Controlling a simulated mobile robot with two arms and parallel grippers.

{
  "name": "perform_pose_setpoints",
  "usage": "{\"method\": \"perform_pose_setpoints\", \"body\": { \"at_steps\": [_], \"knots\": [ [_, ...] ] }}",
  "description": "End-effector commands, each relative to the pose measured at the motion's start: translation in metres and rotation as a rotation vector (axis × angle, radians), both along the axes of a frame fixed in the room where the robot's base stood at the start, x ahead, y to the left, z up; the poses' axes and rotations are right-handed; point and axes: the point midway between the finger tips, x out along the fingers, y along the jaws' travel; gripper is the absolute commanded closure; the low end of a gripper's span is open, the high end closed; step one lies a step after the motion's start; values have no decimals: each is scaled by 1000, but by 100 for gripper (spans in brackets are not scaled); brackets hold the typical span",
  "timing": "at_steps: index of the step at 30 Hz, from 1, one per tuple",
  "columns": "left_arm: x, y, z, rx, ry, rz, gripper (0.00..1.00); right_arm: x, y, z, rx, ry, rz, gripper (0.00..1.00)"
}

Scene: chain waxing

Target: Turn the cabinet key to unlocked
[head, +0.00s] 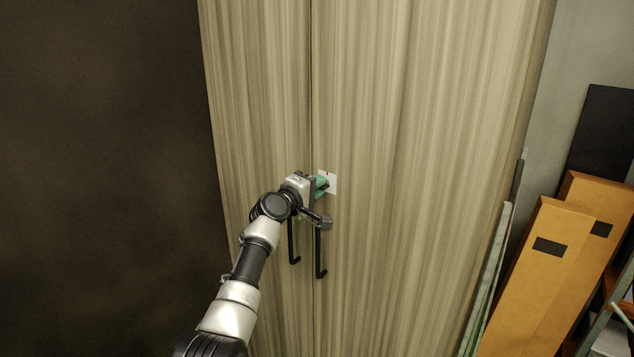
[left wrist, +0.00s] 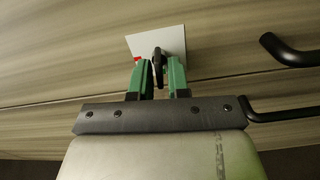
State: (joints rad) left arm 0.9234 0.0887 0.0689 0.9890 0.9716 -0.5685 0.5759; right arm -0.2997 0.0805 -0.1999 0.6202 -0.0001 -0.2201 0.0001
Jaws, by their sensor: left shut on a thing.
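The tall wood-grain cabinet (head: 420,150) stands in front of me with both doors closed. A white lock plate (head: 332,184) with a small red mark is on the right door, near the seam. My left gripper (head: 324,185) is at the plate, its green fingers pointing at it. In the left wrist view the gripper (left wrist: 158,80) is shut on the dark key (left wrist: 157,60), which stands out in front of the white plate (left wrist: 172,40). A red mark (left wrist: 137,59) shows on the plate beside the left finger. My right gripper is not in view.
Two black door handles, the left one (head: 291,245) and the right one (head: 320,255), hang just below my left gripper. Orange-brown boxes (head: 540,270) lean at the right beside the cabinet. A dark wall (head: 100,150) fills the left.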

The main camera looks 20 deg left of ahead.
Motion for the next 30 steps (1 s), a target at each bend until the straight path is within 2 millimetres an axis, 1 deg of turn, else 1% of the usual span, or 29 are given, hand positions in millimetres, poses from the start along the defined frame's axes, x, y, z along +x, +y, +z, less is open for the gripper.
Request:
{"method": "perform_pose_setpoints", "body": {
  "at_steps": [3, 9, 24, 25, 27, 30],
  "knots": [
    [0, 0, 0, -51, 18, 0, 100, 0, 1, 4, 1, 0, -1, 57],
    [0, 0, -1, -99, 36, 1, 100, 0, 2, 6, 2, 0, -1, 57],
    [0, 0, -1, -113, 41, 1, 100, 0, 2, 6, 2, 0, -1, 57],
    [0, 0, -1, -112, 41, 1, 80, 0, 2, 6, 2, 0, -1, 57],
    [0, 0, -1, -112, 41, 1, 70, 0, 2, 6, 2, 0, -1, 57],
    [0, 0, -1, -112, 41, 1, 68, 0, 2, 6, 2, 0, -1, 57]
  ]
}}
